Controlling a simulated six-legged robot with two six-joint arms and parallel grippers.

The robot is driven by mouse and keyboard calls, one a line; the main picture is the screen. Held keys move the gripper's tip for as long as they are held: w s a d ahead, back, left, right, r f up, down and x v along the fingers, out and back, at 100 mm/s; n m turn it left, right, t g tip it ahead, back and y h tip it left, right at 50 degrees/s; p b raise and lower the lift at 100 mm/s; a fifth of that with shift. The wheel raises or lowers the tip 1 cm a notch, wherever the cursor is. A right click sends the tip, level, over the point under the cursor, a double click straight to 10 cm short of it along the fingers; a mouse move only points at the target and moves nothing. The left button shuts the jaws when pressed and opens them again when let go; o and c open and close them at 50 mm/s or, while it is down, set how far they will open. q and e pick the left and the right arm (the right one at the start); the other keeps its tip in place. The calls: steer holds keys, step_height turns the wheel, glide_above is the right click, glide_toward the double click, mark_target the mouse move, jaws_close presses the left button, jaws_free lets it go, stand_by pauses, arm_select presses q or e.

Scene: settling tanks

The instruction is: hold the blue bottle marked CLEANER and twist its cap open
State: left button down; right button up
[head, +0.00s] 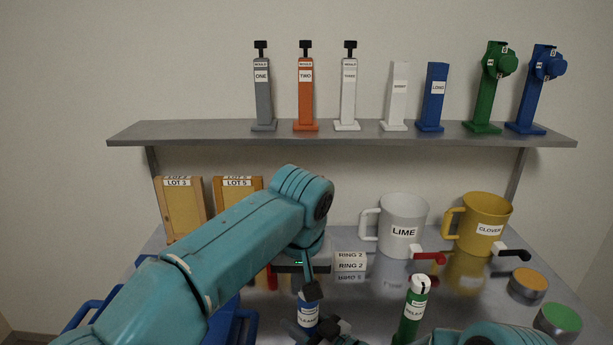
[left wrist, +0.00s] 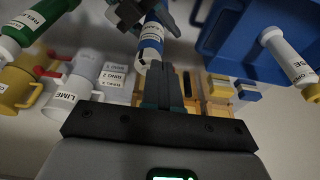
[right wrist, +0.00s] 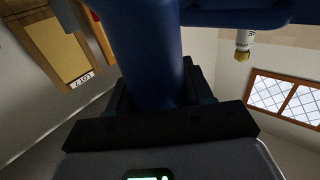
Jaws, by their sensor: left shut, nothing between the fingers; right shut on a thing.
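The blue bottle marked CLEANER (head: 308,314) stands low in the middle of the head view, partly covered by both grippers. My right gripper (head: 326,330) is shut on its body; the blue body fills the middle of the right wrist view (right wrist: 140,50). In the left wrist view the bottle (left wrist: 151,40) shows its white label. My left gripper (head: 311,288) points down at the bottle's top, with its fingers shut and empty. In the left wrist view its fingertips (left wrist: 165,72) are close beside the bottle's top end. I cannot tell whether they touch. The cap is mostly hidden in the head view.
A green bottle (head: 412,310) stands to the right. Behind are the LIME mug (head: 402,218), the yellow CLOVER mug (head: 482,212) and the RING 2 boxes (head: 350,262). A blue bin (left wrist: 225,45) lies beside the bottle, with a white bottle (left wrist: 288,55) there. A shelf (head: 340,134) spans the back.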

arm_select(q)
steer(key=shift+s+x, duration=0.15)
steer(key=shift+x, duration=0.55)
steer(key=shift+s+x, duration=0.2)
steer(key=shift+x, duration=0.45)
steer(key=shift+w+d+f, duration=0.1)
steer(key=shift+w+d, duration=0.15)
steer(key=shift+w, duration=0.35)
steer(key=shift+s+d, duration=0.1)
steer(key=shift+d, duration=0.2)
steer(key=shift+d, duration=0.7)
stand_by(0.5)
